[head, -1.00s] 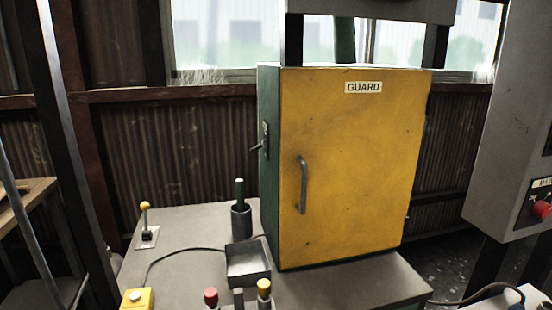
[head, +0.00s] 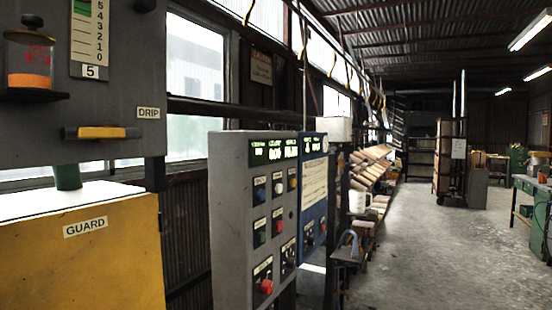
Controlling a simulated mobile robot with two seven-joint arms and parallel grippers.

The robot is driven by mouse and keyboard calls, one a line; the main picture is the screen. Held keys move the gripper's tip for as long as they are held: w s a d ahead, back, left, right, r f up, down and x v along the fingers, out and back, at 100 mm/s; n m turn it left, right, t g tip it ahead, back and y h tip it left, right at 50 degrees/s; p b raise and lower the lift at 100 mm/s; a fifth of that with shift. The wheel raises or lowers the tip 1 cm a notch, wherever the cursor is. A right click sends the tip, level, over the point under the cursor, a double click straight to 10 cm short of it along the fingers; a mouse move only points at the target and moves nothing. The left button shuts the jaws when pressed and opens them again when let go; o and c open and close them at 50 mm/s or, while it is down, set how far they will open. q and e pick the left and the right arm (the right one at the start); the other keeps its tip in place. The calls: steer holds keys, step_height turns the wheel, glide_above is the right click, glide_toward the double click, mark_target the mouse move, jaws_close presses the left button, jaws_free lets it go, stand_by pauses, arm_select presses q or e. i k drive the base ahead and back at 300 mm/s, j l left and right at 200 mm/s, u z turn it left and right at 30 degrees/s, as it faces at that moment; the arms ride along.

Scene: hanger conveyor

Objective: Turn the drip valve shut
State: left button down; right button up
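The drip valve handle (head: 101,132) is a yellow lever lying level on the front of a grey panel (head: 115,75) at the upper left. A DRIP label (head: 149,113) sits just right of it. A glass oil cup (head: 30,60) with orange liquid in its lower part stands on a dark bracket left of the lever. A level scale (head: 89,30) with a 5 plate below it is beside the cup. Neither of my grippers shows in the head view, so whether they are open or shut is hidden.
The yellow guard cabinet (head: 80,260) stands below the grey panel. A grey control console (head: 225,220) with buttons and a lit display stands right of it, with a blue panel (head: 313,190) behind. An open concrete floor (head: 420,250) lies to the right.

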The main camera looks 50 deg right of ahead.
mark_target(100, 133)
steer(key=l+z, duration=0.35)
steer(key=l, duration=0.15)
steer(key=l+z, duration=0.35)
steer(key=l, duration=0.2)
steer(key=l+z, duration=0.35)
steer(key=l, duration=0.15)
steer(key=u, duration=1.35)
steer(key=i+l, duration=0.05)
